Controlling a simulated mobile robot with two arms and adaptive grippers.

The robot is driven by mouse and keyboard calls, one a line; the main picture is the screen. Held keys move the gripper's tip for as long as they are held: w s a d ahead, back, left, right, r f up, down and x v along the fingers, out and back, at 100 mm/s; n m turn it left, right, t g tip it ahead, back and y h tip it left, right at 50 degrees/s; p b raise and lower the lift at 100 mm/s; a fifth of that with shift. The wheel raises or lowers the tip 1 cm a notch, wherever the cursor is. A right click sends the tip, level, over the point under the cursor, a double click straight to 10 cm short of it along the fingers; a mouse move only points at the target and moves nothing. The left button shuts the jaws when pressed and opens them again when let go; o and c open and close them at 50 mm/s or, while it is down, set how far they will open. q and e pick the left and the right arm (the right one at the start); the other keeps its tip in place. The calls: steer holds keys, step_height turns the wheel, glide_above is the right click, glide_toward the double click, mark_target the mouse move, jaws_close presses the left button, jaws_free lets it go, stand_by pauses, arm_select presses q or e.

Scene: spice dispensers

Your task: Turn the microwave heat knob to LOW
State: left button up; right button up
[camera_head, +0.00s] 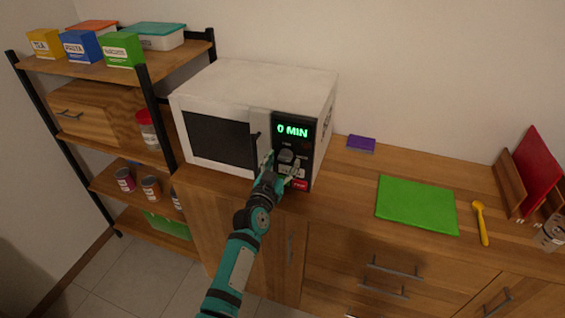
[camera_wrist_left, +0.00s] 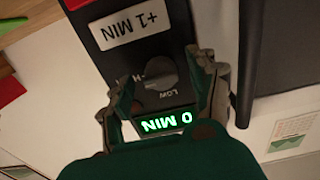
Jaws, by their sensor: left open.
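The white microwave (camera_head: 255,85) stands on the wooden counter, its black control panel on the right showing "0 MIN" in green. In the left wrist view, the grey heat knob (camera_wrist_left: 161,74) is seen upside down, with a LOW label (camera_wrist_left: 169,93) beside it and another label partly hidden by a finger, showing "H". The knob's exact pointing is hard to tell. My left gripper (camera_head: 281,167) is at the panel, open, with one finger on either side of the knob; I cannot tell whether they touch it. In the left wrist view the gripper (camera_wrist_left: 166,70) shows both fingers.
The microwave's vertical door handle (camera_head: 259,135) is just left of my gripper. A "+1 MIN" button (camera_wrist_left: 136,25) and a red button are close to the knob. A purple box (camera_head: 361,143), green board (camera_head: 417,204) and yellow spoon (camera_head: 481,222) lie right. A shelf unit stands left.

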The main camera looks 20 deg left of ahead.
steer(key=shift+d, duration=0.1)
arm_select(q)
steer(key=c, duration=1.2)
steer(key=shift+o, duration=0.2)
arm_select(e)
steer(key=shift+s+d, duration=0.1)
steer(key=shift+d, duration=0.1)
